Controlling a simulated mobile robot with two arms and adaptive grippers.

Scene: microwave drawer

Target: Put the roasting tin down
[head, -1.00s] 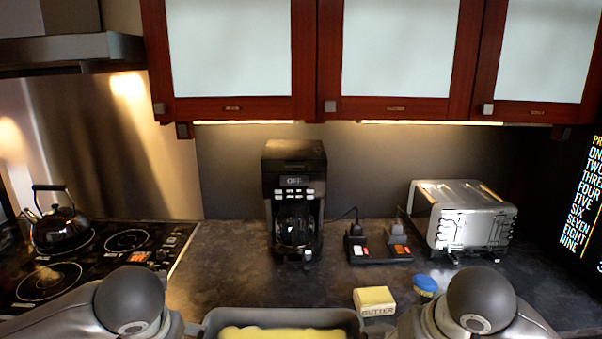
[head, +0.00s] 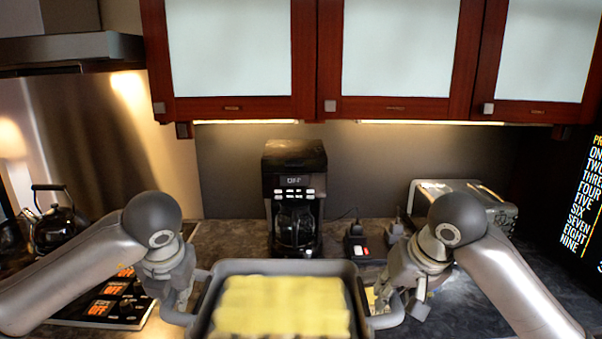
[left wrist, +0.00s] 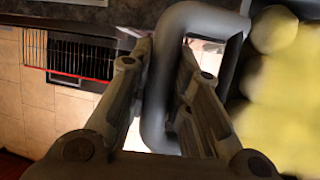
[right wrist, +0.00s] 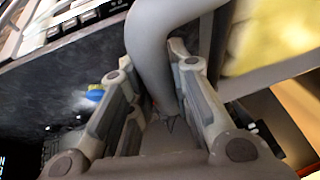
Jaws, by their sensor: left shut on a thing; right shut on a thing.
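The grey roasting tin (head: 290,267) holds a yellow filling (head: 282,306) and is in the lower middle of the head view, between my two arms. My left gripper (head: 182,312) is shut on the tin's left handle, which shows between the fingers in the left wrist view (left wrist: 158,95). My right gripper (head: 388,310) is shut on the right handle, which shows in the right wrist view (right wrist: 152,50). The tin looks level, in front of the counter. Its underside is hidden.
A coffee maker (head: 294,205) stands on the dark counter (head: 226,240) behind the tin. A toaster (head: 430,187) is partly hidden behind my right arm. A kettle (head: 60,228) stands on the hob at left. A blue-lidded item (right wrist: 95,92) shows in the right wrist view.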

